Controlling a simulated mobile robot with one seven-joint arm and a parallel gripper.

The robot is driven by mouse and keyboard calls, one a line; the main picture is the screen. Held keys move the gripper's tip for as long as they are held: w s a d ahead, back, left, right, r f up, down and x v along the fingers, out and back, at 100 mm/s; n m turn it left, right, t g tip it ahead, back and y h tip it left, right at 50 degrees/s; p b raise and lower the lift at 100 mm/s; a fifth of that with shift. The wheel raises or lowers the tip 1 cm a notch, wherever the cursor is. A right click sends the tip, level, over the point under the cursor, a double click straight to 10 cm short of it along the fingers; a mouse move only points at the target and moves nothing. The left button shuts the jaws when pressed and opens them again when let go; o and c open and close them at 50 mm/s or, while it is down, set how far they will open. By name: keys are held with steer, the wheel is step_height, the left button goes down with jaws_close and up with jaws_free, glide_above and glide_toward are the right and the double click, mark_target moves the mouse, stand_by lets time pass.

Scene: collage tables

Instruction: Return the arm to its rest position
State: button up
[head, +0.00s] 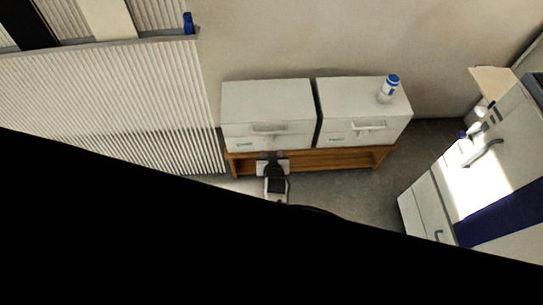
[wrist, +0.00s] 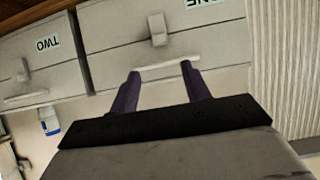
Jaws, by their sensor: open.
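My gripper (head: 272,156) is in front of the left white cabinet, low near its front edge in the head view. In the wrist view my gripper (wrist: 161,72) has its two dark purple fingers spread apart, with nothing held between them. A pale handle bar (wrist: 168,69) on the drawer front shows between and behind the fingertips; I cannot tell whether they touch it. The left cabinet (head: 268,100) looks closed. The wrist picture is upside down, with labels reading ONE and TWO.
A second white cabinet (head: 350,92) stands at the right on the same wooden stand (head: 330,160). A white bottle with a blue cap (head: 389,88) is on it. A ribbed radiator (head: 120,105) is at the left, and a tall white cabinet (head: 480,175) at the right. Grey floor lies between.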

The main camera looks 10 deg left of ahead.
steer(key=shift+s+d+r, duration=0.1)
steer(key=shift+s+r, duration=0.15)
steer(key=shift+s, duration=0.1)
steer(key=shift+r, duration=0.1)
stand_by(0.3)
